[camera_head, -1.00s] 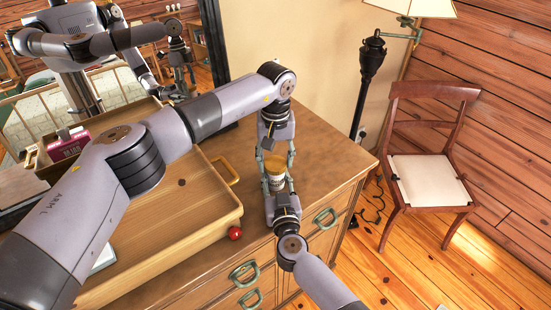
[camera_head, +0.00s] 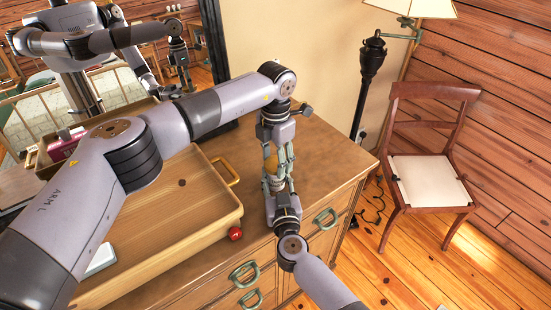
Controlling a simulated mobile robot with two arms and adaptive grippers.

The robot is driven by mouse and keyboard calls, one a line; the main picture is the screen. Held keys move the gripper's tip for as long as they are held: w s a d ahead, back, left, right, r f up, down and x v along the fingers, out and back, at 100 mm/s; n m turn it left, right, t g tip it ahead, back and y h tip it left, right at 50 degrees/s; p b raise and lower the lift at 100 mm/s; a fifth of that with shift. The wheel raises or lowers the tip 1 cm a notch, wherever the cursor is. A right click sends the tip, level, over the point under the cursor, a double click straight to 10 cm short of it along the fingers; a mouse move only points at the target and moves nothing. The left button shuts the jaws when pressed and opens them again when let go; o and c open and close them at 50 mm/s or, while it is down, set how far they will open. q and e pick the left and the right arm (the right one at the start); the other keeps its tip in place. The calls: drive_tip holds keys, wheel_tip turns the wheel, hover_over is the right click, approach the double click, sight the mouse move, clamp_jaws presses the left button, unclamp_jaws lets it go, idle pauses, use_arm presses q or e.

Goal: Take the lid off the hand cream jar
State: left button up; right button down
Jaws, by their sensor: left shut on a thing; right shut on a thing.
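The hand cream jar (camera_head: 271,164) shows as a small yellow-orange patch between the fingers, above the right part of the dresser top. My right gripper (camera_head: 276,176), coming from below, is shut on the jar. My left gripper (camera_head: 279,151) comes down from above and is shut at the jar's top, where the lid is. The fingers of both grippers overlap and hide the lid and most of the jar. I cannot tell whether the lid is apart from the jar.
A wooden tray (camera_head: 185,228) with a yellow handle fills the dresser's left part. A red ball (camera_head: 235,233) is by its corner. The dresser top (camera_head: 330,160) is clear to the right. A chair (camera_head: 430,170) and lamp stand (camera_head: 369,80) are beyond it.

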use_arm(q)
drive_tip(key=n, duration=0.6)
drive_tip(key=shift+n, duration=0.4)
drive_tip(key=n, duration=0.6)
drive_tip(key=shift+n, duration=0.3)
use_arm(e)
drive_tip(key=shift+r, duration=0.1)
use_arm(q)
drive_tip(key=n, duration=1.2)
drive_tip(key=shift+a+r+n, duration=0.1)
drive_tip(key=shift+n, duration=0.2)
drive_tip(key=shift+w, duration=0.1)
drive_tip(key=shift+r, duration=0.2)
drive_tip(key=shift+r, duration=0.9)
